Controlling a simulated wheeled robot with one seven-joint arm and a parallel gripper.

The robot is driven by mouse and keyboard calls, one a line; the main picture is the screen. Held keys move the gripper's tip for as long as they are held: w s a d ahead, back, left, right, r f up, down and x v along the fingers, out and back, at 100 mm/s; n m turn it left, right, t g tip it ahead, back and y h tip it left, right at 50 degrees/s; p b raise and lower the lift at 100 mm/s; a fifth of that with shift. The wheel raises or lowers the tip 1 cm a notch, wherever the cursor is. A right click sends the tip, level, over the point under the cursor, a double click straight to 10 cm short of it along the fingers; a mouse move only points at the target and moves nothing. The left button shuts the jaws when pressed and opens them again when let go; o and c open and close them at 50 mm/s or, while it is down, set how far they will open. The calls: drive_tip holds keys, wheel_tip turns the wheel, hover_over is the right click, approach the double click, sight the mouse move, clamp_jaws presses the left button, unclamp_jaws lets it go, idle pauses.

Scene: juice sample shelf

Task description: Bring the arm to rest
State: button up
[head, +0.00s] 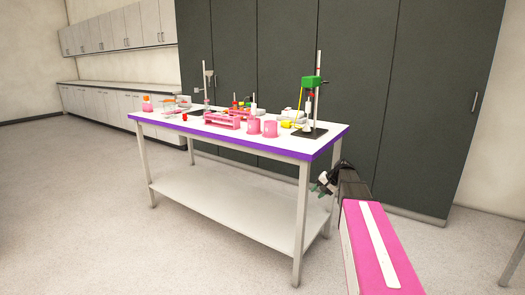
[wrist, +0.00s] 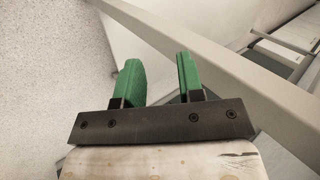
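My gripper (wrist: 160,80) shows two green fingers in the wrist view, spread apart with nothing between them. In the head view my gripper (head: 322,184) is small and dark beside the right end of the white-topped table (head: 190,128), below its top. My pink and black arm reaches up to it from the lower right. In the wrist view a pale table leg or frame bar (wrist: 225,65) runs diagonally just beyond the fingers; I cannot tell the exact gap.
The table carries a pink rack (head: 222,120), pink beakers (head: 270,129), and two stands, one with a green clamp (head: 311,82). Its lower shelf (head: 220,200) is bare. Dark cabinets (head: 420,120) stand behind. The floor (head: 90,220) at left is clear.

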drive_tip(key=s+a+f+n+g+h, duration=0.1)
drive_tip(key=s+f, duration=0.3)
drive_tip(key=s, duration=0.5)
drive_tip(key=s+a+f+n+g+h, duration=0.1)
drive_tip(key=s+a+f+n+h, duration=0.1)
drive_tip(key=s+f, duration=0.3)
drive_tip(key=s+a+f+n+g+h, duration=0.1)
drive_tip(key=s+a+f+h, duration=0.2)
drive_tip(key=s, duration=1)
drive_tip(key=shift+s+a+f+n+h, duration=0.2)
drive_tip(key=shift+a+f+n+h, duration=0.15)
drive_tip(key=shift+a+f, duration=0.45)
drive_tip(key=shift+d+f, duration=0.15)
drive_tip(key=shift+d, duration=0.05)
